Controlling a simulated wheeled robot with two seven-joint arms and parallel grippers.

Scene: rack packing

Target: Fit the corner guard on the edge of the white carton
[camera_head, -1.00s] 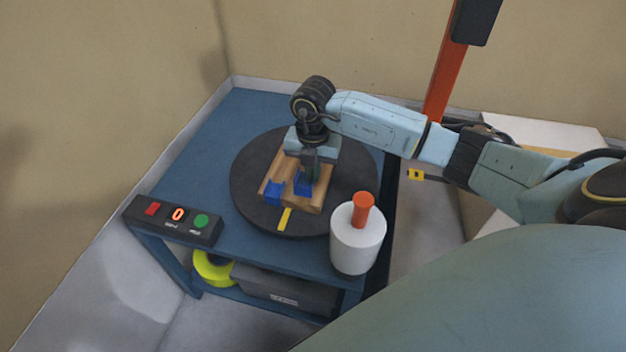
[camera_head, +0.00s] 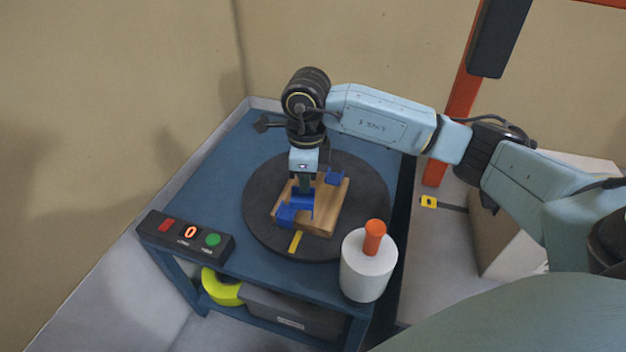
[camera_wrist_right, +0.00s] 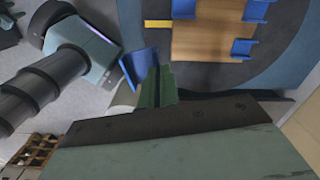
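The blue corner guard (camera_wrist_right: 138,68) is an angled piece at the fingertips of my right gripper (camera_wrist_right: 156,88), whose green fingers are close together on it. In the head view, my right gripper (camera_head: 305,185) holds this guard (camera_head: 300,203) over the wooden board (camera_head: 325,212). Other blue guards stay on the board, one at its near left (camera_head: 285,217) and one at its far right (camera_head: 335,177). A pale carton (camera_head: 510,235) stands on the right, partly hidden by my right arm. My left gripper is not in view.
The board lies on a dark turntable (camera_head: 260,215) on a blue table (camera_head: 220,160). A white roll with an orange handle (camera_head: 368,268) stands at the near right corner. A button box (camera_head: 187,238) sits at the left edge. An orange post (camera_head: 462,110) rises beyond.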

